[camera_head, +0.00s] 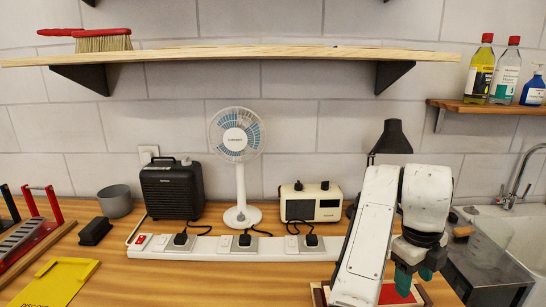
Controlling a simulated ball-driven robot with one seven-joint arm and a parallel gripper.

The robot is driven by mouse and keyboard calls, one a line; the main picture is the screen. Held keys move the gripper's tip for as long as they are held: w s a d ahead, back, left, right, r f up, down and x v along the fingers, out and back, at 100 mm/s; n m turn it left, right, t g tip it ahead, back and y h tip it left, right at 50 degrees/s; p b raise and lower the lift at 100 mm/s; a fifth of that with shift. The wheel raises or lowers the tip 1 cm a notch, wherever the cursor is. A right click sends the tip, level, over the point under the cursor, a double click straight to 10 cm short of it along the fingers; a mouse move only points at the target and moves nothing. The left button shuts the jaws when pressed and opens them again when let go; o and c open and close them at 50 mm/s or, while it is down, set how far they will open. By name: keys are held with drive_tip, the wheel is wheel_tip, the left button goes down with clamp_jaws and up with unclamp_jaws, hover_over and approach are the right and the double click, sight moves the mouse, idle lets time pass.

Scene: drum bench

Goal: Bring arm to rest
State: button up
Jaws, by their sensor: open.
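My white arm (366,245) rises at the right of the bench, bends at the top, and comes down again. My gripper (414,280) hangs at its end with the two teal fingers pointing down. The fingers are apart and I see nothing between them. They are above or in front of a red panel with a wooden frame (424,294); the arm hides part of it, and I cannot tell whether they touch it.
A white power strip (215,254) with several black plugs crosses the bench left of my arm. Behind it stand a black heater (172,190), a white fan (240,170) and a cream radio (311,204). A black lamp (392,140) stands behind my arm. A sink (510,235) is at right.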

drive_tip(key=s+d+f+n+t+h, duration=0.1)
drive_tip(key=s+d+f+n, duration=0.4)
drive_tip(key=s+f+n, duration=0.25)
drive_tip(key=s+d+f+n+h, duration=0.1)
drive_tip(key=s+d+f+n, duration=0.4)
drive_tip(key=s+f+n, duration=0.3)
drive_tip(key=s+a+f+n+y, duration=0.1)
drive_tip(key=s+a+f+n, duration=0.4)
drive_tip(key=s, duration=0.5)
drive_tip(key=s+a+f+n+y, duration=0.2)
drive_tip(key=s+a+f+n, duration=0.3)
drive_tip(key=s+n, duration=0.5)
drive_tip(key=shift+s+a+f+y, duration=0.3)
drive_tip(key=shift+a, duration=0.15)
